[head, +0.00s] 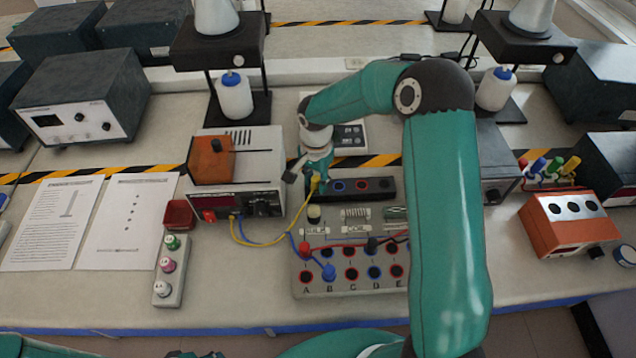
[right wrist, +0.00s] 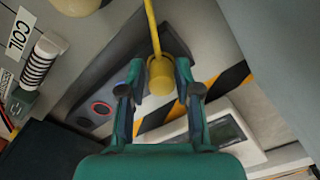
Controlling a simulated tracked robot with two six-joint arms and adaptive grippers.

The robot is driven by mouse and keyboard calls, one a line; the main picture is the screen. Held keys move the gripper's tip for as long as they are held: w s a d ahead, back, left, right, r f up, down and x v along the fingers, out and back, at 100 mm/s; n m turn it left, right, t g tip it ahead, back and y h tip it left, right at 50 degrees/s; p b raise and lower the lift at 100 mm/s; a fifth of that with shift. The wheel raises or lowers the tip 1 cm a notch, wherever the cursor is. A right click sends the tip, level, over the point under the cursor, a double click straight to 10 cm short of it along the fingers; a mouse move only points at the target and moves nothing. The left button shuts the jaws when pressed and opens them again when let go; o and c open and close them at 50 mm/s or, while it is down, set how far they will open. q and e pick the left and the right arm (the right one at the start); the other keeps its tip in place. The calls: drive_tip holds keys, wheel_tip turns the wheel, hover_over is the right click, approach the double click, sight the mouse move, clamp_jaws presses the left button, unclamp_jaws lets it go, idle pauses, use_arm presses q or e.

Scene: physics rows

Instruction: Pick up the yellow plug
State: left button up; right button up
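The yellow plug (head: 315,183) is at the left end of a black socket strip (head: 350,197), with a yellow cable running from it. In the right wrist view the plug (right wrist: 161,76) is between my right gripper's fingertips, which are close in on both sides. My right gripper (head: 311,176) looks shut on it; the gripper also fills the middle of the right wrist view (right wrist: 160,72). Whether the plug still sits in a socket is hidden. My left gripper cannot be made out; only teal parts of mine show at the bottom edge.
A grey panel (head: 322,287) with lettered sockets and red and blue plugs stands in front of the strip. A power supply (head: 270,170) is to the left, the yellow cable (head: 262,241) looping between. A meter (head: 351,136) lies behind.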

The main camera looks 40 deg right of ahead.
clamp_jaws()
wheel_tip(320, 180, up, 12)
drive_tip(key=p, duration=0.6)
wheel_tip(320, 180, up, 8)
hover_over(316, 178)
drive_tip(key=shift+s, duration=0.1)
